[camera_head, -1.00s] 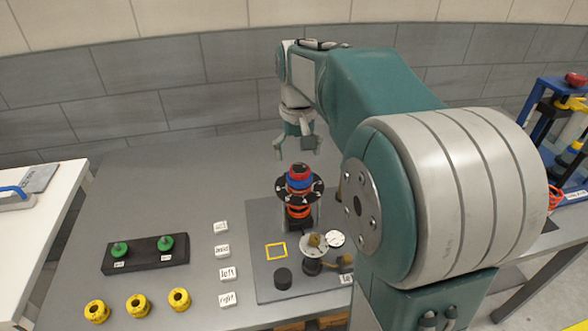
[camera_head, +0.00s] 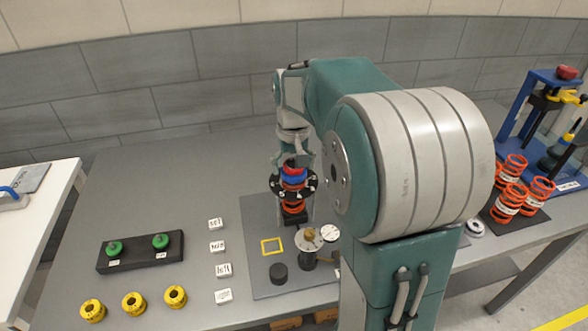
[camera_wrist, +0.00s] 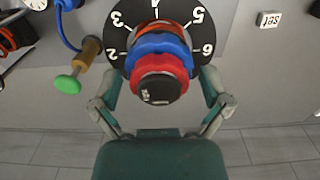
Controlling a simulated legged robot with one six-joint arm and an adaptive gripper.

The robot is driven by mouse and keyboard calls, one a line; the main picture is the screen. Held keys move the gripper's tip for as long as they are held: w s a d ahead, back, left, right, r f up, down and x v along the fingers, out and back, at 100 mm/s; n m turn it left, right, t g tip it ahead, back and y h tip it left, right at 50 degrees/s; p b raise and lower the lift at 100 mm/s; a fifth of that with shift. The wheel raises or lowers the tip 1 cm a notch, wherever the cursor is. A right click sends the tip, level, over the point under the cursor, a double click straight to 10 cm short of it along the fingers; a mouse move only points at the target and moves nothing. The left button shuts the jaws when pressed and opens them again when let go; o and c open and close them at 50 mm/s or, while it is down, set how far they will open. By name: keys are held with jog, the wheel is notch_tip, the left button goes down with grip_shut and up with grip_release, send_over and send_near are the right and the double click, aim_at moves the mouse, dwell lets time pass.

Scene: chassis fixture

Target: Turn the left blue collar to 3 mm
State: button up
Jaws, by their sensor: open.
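A blue collar (camera_head: 294,177) sits on a column, below a red collar (camera_head: 291,169) and above a black numbered dial (camera_head: 309,187). In the wrist view, the scalloped blue collar (camera_wrist: 157,40) lies between the black numbered dial (camera_wrist: 114,52) and the red collar (camera_wrist: 170,67) with its black end cap (camera_wrist: 158,89). Numbers 2 to 6 show around the dial; its centre is hidden by the collars. My gripper (camera_wrist: 160,88) is open, with one finger on each side of the collars. Finger contact is unclear. In the head view, my gripper (camera_head: 294,155) is just above the stack, partly behind my arm.
Orange springs (camera_head: 507,196) stand at the right. A brass-topped post (camera_head: 309,237) and a white dial gauge (camera_head: 330,233) stand in front of the column. A green knob (camera_wrist: 67,84) is left of the dial. White labels (camera_head: 217,246) lie at the left.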

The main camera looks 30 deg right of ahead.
jog(key=n, duration=1.1)
jog(key=shift+n, duration=0.4)
jog(key=n, duration=0.5)
jog(key=shift+n, duration=0.4)
jog(key=n, duration=0.5)
